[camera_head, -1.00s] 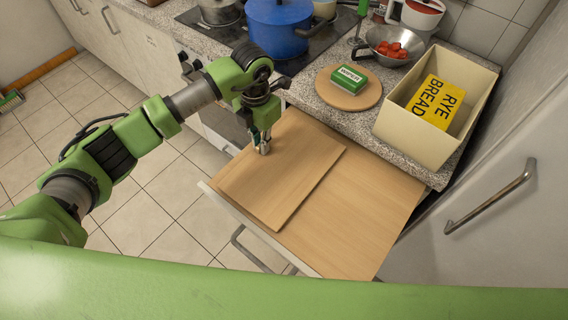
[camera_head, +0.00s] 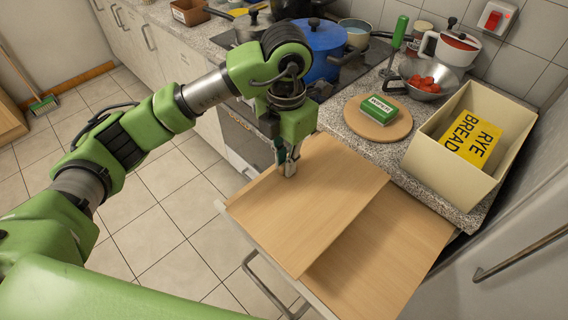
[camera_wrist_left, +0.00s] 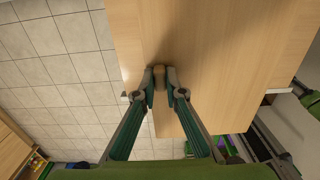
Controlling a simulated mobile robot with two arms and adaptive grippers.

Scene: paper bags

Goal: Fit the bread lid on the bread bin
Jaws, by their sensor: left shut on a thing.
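The bread lid, a flat light-wood board (camera_head: 322,210), is over a pulled-out wooden surface at the counter's front. It also fills much of the left wrist view (camera_wrist_left: 225,60). My left gripper (camera_head: 288,168) points down at the board's far-left part. In the left wrist view, its fingers (camera_wrist_left: 160,78) are shut on a small wooden knob on the board. The bread bin, an open cream box (camera_head: 445,172), stands on the counter at the right. A yellow rye bread pack (camera_head: 470,139) is inside it. My right gripper is out of view.
The pulled-out wooden surface (camera_head: 400,250) lies below the board. Behind are a metal bowl of red pieces (camera_head: 424,80) and a blue pot (camera_head: 322,50). A fridge handle (camera_head: 520,252) is at right.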

